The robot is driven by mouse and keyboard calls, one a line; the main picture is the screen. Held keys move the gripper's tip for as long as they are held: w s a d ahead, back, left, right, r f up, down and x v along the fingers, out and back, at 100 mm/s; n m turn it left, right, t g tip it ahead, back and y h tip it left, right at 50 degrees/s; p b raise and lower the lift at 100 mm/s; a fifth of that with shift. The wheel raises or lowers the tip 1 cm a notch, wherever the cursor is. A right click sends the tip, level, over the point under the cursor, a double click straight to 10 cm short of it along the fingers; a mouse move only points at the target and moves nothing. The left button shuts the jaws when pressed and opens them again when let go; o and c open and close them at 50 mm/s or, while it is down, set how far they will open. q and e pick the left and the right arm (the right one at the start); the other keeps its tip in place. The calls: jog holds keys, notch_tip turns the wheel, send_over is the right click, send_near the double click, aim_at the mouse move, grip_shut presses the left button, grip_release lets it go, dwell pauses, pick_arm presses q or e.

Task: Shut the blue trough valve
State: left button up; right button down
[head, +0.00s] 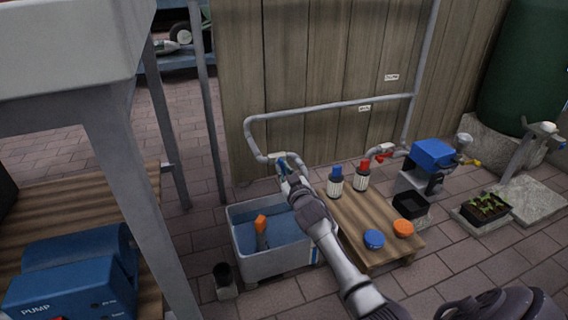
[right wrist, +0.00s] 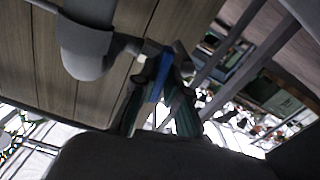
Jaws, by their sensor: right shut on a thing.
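The blue trough valve (head: 281,163) sits on the end of a grey pipe above the trough. Its blue lever shows in the right wrist view (right wrist: 161,76), between the two fingers and close to the pipe. My right gripper (head: 285,176) is shut on the lever, and it also shows in the right wrist view (right wrist: 158,92). In the head view the gripper and hand hide part of the valve. The grey trough (head: 275,264) stands below, with blue water and an upright orange-topped object (head: 261,225) inside. My left gripper is not in view.
A red valve (head: 383,156) and blue pump (head: 432,153) stand further right.

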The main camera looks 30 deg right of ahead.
jog(key=shift+w+r+m+p, duration=0.15)
jog(key=shift+r+m+p, duration=0.2)
jog(key=shift+m+p, duration=0.6)
jog(key=shift+m, duration=0.25)
jog(key=c, duration=1.2)
grip_release()
jog(key=shift+w+f, duration=0.1)
jog(key=shift+f, duration=0.05)
jog(key=shift+s+f, duration=0.1)
jog(key=shift+s, duration=0.1)
jog(key=v, duration=0.7)
